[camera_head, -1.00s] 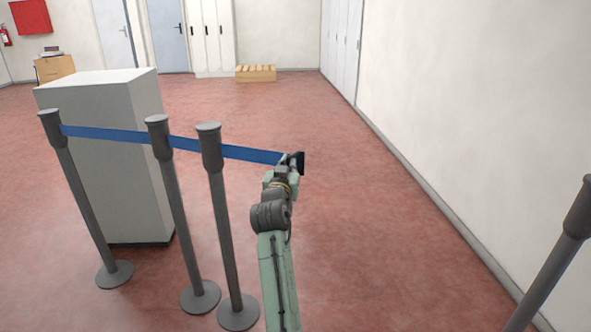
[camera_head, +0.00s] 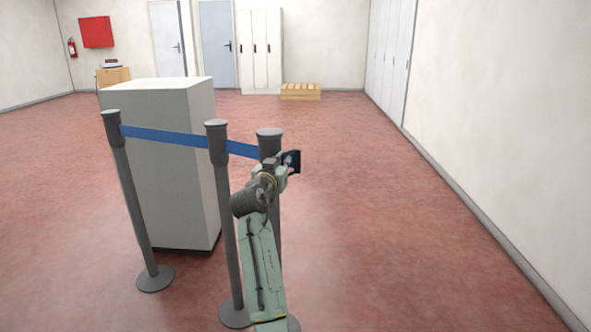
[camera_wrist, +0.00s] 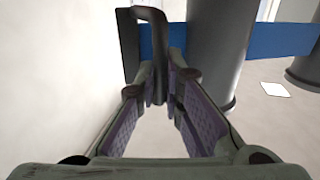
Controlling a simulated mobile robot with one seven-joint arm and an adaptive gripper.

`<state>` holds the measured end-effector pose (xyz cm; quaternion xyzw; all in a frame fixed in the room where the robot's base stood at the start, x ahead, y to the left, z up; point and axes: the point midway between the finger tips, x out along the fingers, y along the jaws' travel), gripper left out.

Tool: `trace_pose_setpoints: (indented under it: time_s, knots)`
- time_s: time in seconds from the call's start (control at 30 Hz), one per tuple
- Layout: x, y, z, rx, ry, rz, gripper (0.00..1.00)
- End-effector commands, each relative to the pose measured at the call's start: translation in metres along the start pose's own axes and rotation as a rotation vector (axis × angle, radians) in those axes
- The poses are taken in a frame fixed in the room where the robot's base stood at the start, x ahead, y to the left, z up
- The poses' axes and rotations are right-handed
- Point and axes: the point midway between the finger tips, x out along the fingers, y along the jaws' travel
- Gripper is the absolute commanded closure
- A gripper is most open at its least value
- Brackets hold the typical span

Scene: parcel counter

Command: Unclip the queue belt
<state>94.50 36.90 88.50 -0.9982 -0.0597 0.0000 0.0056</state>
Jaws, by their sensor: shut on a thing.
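The blue queue belt (camera_head: 165,136) runs from the left grey post (camera_head: 135,200) past the middle post (camera_head: 222,210) to the near post (camera_head: 269,140). It also shows in the wrist view (camera_wrist: 275,40). My gripper (camera_head: 283,168) is beside the near post's head and partly covers that post. In the wrist view my gripper (camera_wrist: 165,98) is shut on the dark handle of the belt's end clip (camera_wrist: 128,45). The clip is at the belt's free end, a short way from the post's side, and is attached to no other post.
A tall grey cabinet (camera_head: 160,170) stands just behind the posts. A wooden crate (camera_head: 300,91) and white lockers (camera_head: 258,50) are at the back. Red floor (camera_head: 400,230) is clear to the right, up to the white wall (camera_head: 510,110).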

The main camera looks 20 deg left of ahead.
Motion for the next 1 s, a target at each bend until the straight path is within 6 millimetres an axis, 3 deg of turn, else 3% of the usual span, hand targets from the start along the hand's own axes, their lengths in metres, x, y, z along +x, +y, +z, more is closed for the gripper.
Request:
trace_pose_setpoints:
  time_s: [0.47,0.5,0.77,1.0]
  knots:
    - [0.0024,-0.0028,0.0001,0.002,-0.001,0.005,1.00]
    - [0.0024,-0.0027,0.0000,0.002,-0.001,0.005,0.89]
    - [0.0021,-0.0033,0.0001,0.001,-0.001,0.004,0.72]
    - [0.0018,-0.0040,0.0001,0.001,-0.001,0.003,0.70]
